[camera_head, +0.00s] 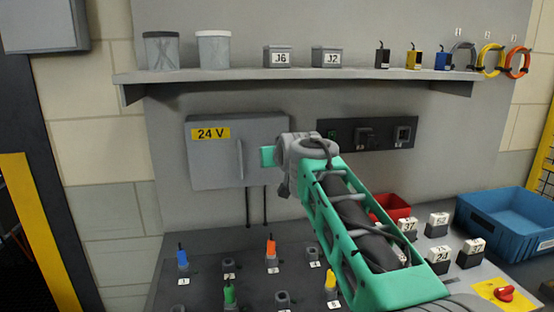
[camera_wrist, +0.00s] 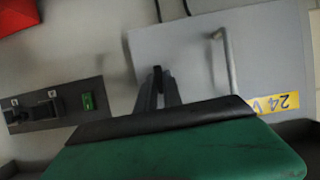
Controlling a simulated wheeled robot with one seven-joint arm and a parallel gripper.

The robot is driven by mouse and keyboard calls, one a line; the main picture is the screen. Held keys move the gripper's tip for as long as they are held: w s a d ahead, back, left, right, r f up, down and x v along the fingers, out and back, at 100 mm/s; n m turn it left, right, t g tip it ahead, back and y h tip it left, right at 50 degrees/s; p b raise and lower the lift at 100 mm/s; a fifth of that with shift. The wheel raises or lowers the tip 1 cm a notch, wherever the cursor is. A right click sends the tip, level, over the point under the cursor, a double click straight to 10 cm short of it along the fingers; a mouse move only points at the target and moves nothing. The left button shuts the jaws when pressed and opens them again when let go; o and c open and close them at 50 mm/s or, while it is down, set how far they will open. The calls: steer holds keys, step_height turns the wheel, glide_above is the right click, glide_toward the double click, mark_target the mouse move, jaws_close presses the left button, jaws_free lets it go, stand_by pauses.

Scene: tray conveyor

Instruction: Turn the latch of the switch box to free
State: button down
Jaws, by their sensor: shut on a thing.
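The switch box (camera_head: 213,163) is a grey wall box with a yellow "24 V" label (camera_head: 211,133) and an upright bar handle (camera_head: 239,160) on its closed front. In the wrist view the box (camera_wrist: 195,50) shows upside down. My gripper (camera_wrist: 158,86) is at the box front, to the left of the handle in that view. Its narrow fingers are shut on a small dark piece, which looks like the latch (camera_wrist: 157,73). The fingers cover most of it, so its turn angle is unclear. In the head view my wrist hides the fingertips and the box's right part.
A dark switch panel (camera_head: 340,132) is on the wall just right of the box. A shelf (camera_head: 230,75) with jars and small parts runs above. Below, the bench carries several coloured pegs, labelled blocks, a red bin (camera_head: 391,205) and a blue crate (camera_head: 500,222).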

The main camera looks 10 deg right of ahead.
steer(key=shift+r, duration=0.1)
steer(key=c, duration=1.5)
jaws_free()
steer(key=b+v, duration=0.1)
steer(key=v, duration=0.6)
steer(key=shift+s, duration=0.4)
